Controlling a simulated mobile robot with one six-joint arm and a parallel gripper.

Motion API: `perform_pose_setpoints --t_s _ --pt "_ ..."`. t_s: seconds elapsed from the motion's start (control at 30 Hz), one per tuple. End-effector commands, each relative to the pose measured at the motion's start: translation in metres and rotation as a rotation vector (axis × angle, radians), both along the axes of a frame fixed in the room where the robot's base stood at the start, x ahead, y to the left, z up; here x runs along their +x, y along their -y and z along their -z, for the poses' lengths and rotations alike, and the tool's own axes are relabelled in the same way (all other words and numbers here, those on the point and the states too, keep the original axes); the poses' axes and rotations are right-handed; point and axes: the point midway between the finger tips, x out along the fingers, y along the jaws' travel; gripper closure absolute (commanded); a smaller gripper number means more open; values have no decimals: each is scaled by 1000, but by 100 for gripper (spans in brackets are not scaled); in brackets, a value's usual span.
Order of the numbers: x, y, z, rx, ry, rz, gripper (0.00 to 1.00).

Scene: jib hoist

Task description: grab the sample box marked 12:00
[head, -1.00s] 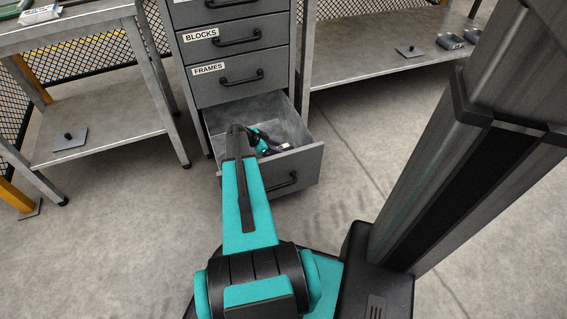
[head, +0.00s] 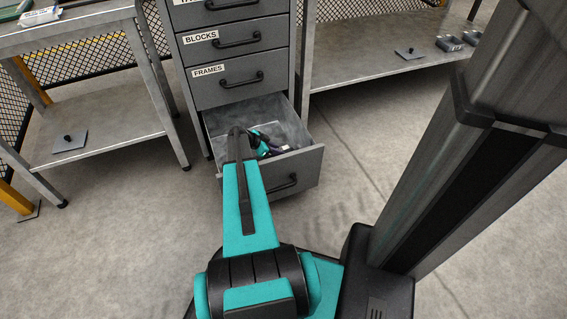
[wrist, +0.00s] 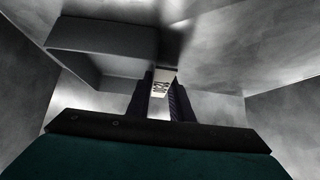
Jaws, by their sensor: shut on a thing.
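My gripper (head: 272,149) is down inside the open bottom drawer (head: 302,165) of the grey cabinet, partly hidden by my arm and the drawer's front. In the wrist view my two dark fingers (wrist: 163,98) are close together, shut on a small box (wrist: 163,76) with a pale marked face. The marking is too small to read, so I cannot tell whether it says 12:00. A larger dark grey block-like shape (wrist: 105,42) is just left of the fingers inside the drawer.
The cabinet's closed drawers above include ones labelled BLOCKS (head: 230,39) and FRAMES (head: 238,75). A metal bench (head: 95,125) stands at the left, another (head: 375,60) at the right, both with small items on their lower shelves. The floor right of the drawer is clear.

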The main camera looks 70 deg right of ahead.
Motion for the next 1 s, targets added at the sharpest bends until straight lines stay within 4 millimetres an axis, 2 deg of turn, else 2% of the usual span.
perform_pose_setpoints --t_s 0.27,0.47,0.67,1.0 --pt "0 0 -2 -1 0 -1 100" --pt "0 0 -16 -1 0 -1 100" --pt "0 -1 -45 -2 0 0 100" --pt "1 -1 -121 -3 1 -1 100"
